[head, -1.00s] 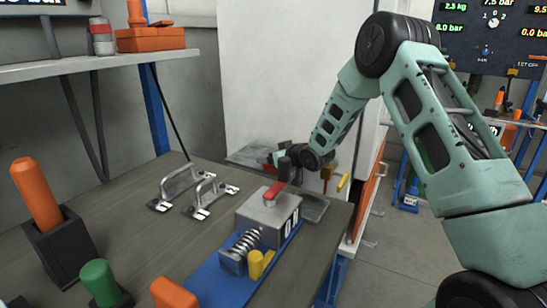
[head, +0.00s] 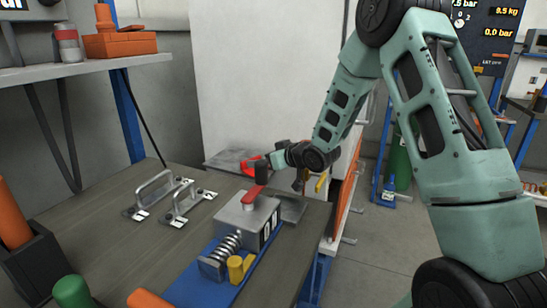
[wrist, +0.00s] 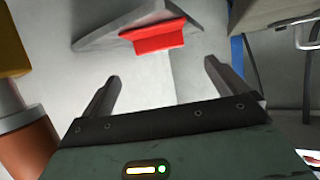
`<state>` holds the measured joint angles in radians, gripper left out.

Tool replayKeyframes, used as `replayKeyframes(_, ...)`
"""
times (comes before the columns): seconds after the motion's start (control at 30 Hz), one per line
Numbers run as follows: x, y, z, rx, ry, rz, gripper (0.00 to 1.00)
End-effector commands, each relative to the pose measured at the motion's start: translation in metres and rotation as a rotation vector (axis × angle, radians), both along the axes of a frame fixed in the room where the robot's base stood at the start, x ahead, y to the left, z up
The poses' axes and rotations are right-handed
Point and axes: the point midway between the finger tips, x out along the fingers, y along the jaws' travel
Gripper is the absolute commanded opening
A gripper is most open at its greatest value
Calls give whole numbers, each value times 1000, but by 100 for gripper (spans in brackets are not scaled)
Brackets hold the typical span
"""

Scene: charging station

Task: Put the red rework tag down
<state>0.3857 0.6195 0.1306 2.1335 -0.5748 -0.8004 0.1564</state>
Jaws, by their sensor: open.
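The red rework tag (wrist: 153,37) lies on a grey metal tray (wrist: 100,36) in the wrist view, just beyond my fingertips. In the head view the red tag (head: 247,164) shows at the grey tray (head: 222,155) at the table's far end, left of my gripper. My gripper (wrist: 163,70) is open, with nothing between its two fingers, and the tag looks apart from them. In the head view my gripper (head: 272,160) is low over the far end of the table, partly hidden behind a black knob.
A grey box (head: 247,215) with a red lever (head: 253,194) stands close in front of my gripper, on a blue base (head: 205,285) with a spring and yellow peg. Two metal handles (head: 155,190) lie left. A white panel (head: 270,70) rises behind the tray.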

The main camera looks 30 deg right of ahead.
Motion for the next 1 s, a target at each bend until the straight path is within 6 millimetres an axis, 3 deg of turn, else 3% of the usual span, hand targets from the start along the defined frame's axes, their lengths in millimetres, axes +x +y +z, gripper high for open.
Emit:
replayKeyframes(0.23,-22,-4,9,0,-1,0,98)
replayKeyframes(1.0,-23,-4,10,0,0,0,98)
